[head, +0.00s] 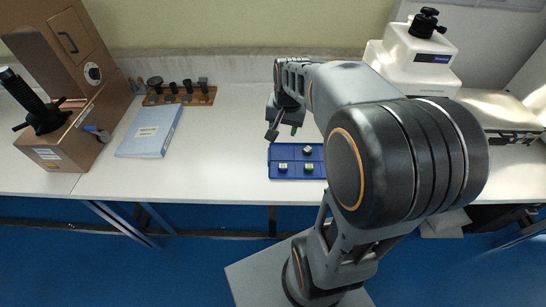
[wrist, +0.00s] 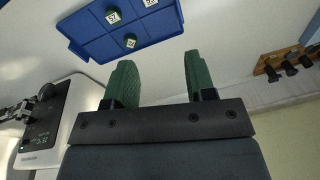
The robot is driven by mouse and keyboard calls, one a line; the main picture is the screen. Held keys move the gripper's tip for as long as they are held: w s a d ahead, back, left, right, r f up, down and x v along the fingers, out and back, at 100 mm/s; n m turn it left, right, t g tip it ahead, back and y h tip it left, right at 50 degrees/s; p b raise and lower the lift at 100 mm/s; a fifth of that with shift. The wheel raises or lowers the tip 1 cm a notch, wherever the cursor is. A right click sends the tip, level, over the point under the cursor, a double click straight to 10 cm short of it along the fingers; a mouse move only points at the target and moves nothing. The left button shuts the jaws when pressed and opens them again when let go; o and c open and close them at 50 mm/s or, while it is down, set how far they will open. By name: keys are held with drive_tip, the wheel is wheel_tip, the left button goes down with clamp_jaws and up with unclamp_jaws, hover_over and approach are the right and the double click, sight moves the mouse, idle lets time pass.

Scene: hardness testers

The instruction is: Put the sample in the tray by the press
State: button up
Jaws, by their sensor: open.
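A blue tray (head: 281,152) with raised dividers lies near the front edge of the white bench. Three small samples with white labels show in it: a green-edged one (head: 308,151) at the back, one (head: 283,166) at the front left and one (head: 308,167) beside it. In the wrist view the tray (wrist: 88,41) is at the top, with samples at the top centre (wrist: 113,16), lower (wrist: 130,41) and at the upper edge (wrist: 149,3). My gripper (head: 284,128) is above and behind the tray. Its green fingers (wrist: 161,80) are apart and empty. My arm hides the tray's right side.
A brown machine (head: 62,130) with a black handle stands at the left, and a white machine (head: 415,55) at the back right. A blue binder (head: 150,132) and a wooden rack (head: 180,97) of dark parts lie left. Bench between binder and tray is clear.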

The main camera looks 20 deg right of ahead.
drive_tip(key=s+a+r+n+t, duration=0.1)
drive_tip(key=s+a+n+t, duration=0.1)
drive_tip(key=s+a+n, duration=0.5)
drive_tip(key=s+a, duration=0.1)
drive_tip(key=s, duration=0.2)
drive_tip(key=shift+c, duration=0.7)
